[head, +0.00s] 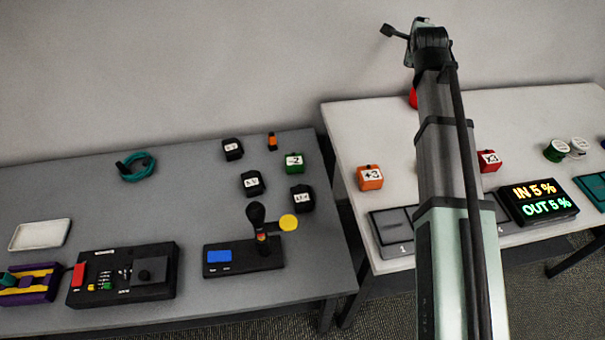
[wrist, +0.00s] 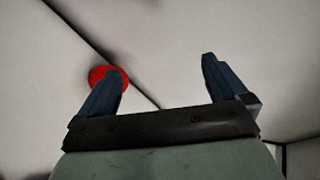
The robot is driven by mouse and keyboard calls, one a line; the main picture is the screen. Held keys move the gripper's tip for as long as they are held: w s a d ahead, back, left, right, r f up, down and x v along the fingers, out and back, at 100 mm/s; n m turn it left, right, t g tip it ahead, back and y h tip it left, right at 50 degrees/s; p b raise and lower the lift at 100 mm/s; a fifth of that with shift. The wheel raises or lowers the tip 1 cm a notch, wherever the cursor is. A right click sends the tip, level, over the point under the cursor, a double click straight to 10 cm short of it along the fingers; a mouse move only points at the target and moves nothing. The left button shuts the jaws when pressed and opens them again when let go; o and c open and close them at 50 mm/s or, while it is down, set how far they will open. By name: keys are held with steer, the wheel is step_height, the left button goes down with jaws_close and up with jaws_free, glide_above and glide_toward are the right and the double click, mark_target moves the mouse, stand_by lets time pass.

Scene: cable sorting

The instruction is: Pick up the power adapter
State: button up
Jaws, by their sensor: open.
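Several small black blocks with white labels stand on the grey table at left: one at the back (head: 232,149), one in the middle (head: 252,183) and one to the right (head: 301,198). Their labels are too small to read, and I cannot tell which, if any, is the power adapter. My gripper (wrist: 163,70) is open, with nothing between its two dark blue fingers. In the head view the arm's end is high at the top, over the white table's far side and well away from the black blocks.
The grey table (head: 100,200) also holds a teal cable coil (head: 136,167), a white tray (head: 40,235), a control box (head: 123,275) and a lever unit (head: 243,256). The white table (head: 375,125) bears coloured blocks and a lit display (head: 540,202). A red round thing (wrist: 104,76) shows behind one finger.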

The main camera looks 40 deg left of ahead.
steer(key=s+a+g, duration=0.1)
steer(key=s+a, duration=0.4)
steer(key=n+g+h, duration=0.2)
steer(key=n+g, duration=0.4)
steer(key=g, duration=0.8)
glide_toward(301, 196)
steer(key=shift+x, duration=5.05)
steer(key=shift+c, duration=0.3)
steer(key=c, duration=0.8)
steer(key=shift+r, duration=0.1)
